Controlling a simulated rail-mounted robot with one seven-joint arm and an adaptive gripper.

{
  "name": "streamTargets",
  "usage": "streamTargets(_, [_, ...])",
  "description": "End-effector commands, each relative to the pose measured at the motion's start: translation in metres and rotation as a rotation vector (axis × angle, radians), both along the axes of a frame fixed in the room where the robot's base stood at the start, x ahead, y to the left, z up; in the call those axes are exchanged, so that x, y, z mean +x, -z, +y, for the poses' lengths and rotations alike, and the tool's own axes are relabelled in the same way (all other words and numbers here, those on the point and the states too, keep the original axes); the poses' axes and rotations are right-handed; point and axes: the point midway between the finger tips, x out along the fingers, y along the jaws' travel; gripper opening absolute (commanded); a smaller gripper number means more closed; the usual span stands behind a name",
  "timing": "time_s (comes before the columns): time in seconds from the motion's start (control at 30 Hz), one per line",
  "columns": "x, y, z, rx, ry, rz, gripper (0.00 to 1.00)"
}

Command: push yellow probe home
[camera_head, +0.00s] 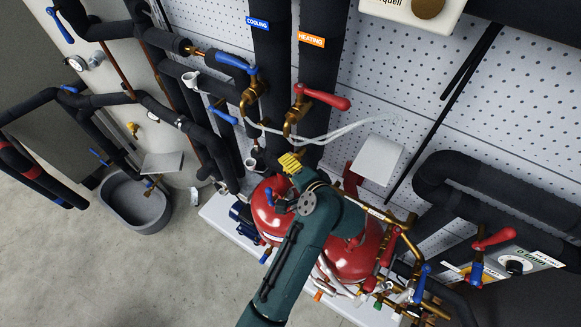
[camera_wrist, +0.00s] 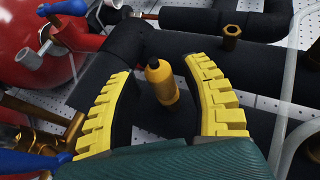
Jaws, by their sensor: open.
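The yellow probe (camera_wrist: 162,82) shows in the wrist view, a short yellow cylinder with a dark tip, set against a black insulated pipe. My gripper (camera_wrist: 160,68) is open, with one yellow ridged finger on each side of the probe and visible gaps to both. How far the probe sits in the pipe cannot be told. In the head view my gripper (camera_head: 291,162) is in front of the black vertical pipes, above the red vessels; the probe cannot be made out there.
A brass fitting (camera_wrist: 231,38) stands on the black pipe right of the probe. A red-handled valve (camera_head: 320,97) and a blue-handled valve (camera_head: 237,63) are above my gripper. Red vessels (camera_head: 272,215) and brass pipework (camera_head: 392,235) crowd below. Pale loose cables cross nearby.

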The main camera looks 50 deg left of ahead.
Motion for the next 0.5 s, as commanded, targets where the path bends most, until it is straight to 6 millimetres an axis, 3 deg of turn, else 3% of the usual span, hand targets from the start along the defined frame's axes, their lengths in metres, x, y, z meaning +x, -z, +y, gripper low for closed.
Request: streamTargets(0.5, [-0.012,-0.049,-0.095,0.001,0.004,-0.002,0.47])
